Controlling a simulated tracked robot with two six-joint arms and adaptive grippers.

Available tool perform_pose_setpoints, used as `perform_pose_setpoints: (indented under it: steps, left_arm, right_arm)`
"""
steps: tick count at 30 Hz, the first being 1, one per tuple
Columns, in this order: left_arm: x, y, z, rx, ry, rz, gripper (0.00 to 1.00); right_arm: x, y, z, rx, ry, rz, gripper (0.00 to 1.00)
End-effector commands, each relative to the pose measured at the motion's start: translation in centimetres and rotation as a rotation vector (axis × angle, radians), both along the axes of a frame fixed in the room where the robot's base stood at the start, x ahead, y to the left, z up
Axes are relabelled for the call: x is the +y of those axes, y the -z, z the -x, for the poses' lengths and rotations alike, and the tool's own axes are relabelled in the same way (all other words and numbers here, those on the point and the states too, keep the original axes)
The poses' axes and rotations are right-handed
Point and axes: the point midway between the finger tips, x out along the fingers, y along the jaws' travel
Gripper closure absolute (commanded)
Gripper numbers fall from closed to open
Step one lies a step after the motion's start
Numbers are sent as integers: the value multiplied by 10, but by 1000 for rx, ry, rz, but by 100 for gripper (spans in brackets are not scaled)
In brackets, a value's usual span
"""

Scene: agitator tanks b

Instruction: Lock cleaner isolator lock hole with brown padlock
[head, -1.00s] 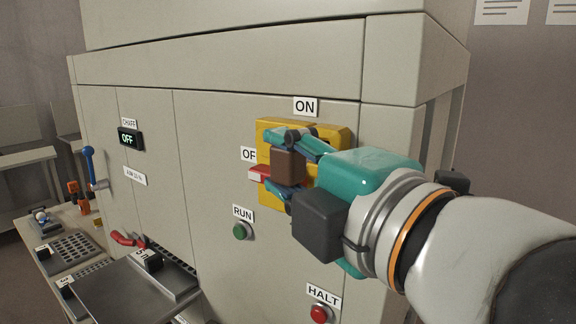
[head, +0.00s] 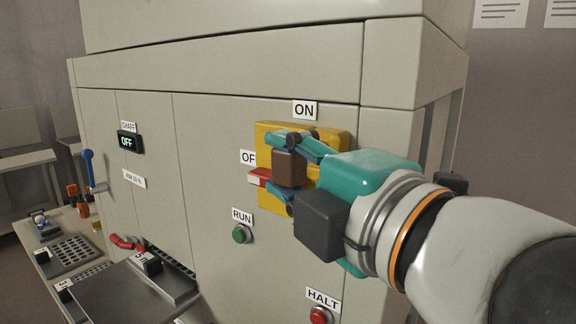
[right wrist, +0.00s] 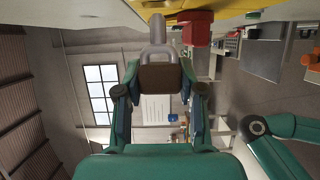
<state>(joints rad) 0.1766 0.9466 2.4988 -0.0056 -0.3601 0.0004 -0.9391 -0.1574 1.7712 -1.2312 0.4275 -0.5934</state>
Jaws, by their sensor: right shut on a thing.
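The brown padlock (head: 288,168) is held between the fingers of my right gripper (head: 287,172), in front of the isolator's yellow plate (head: 268,202). In the right wrist view, the padlock body (right wrist: 160,78) sits between both fingertips, with its grey shackle (right wrist: 158,32) pointing toward the plate. The shackle's end reaches a grey part at the plate, beside the red handle (right wrist: 197,28). The handle (head: 259,177) points left, at the partly covered OFF label (head: 248,157). The lock hole is hidden; I cannot tell whether the shackle is through it.
The plate is on a grey cabinet front (head: 210,140). Below are a green RUN button (head: 241,234) and a red HALT button (head: 320,316). An ON label (head: 304,110) is above. A grey tray (head: 130,295) juts out at lower left.

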Motion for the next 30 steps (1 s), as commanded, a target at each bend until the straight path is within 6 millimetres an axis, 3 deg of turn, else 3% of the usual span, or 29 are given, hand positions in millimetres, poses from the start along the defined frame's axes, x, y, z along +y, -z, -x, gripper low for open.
perform_pose_setpoints:
  steps: [29, 30]
  left_arm:
    - [0, -13, 0, 0, 0, 0, 60]
    - [0, -12, 0, 0, 0, 0, 60]
  right_arm:
    - [-19, -1, -24, 0, 2, -1, 100]
    - [-18, -1, -24, 0, 1, -1, 57]
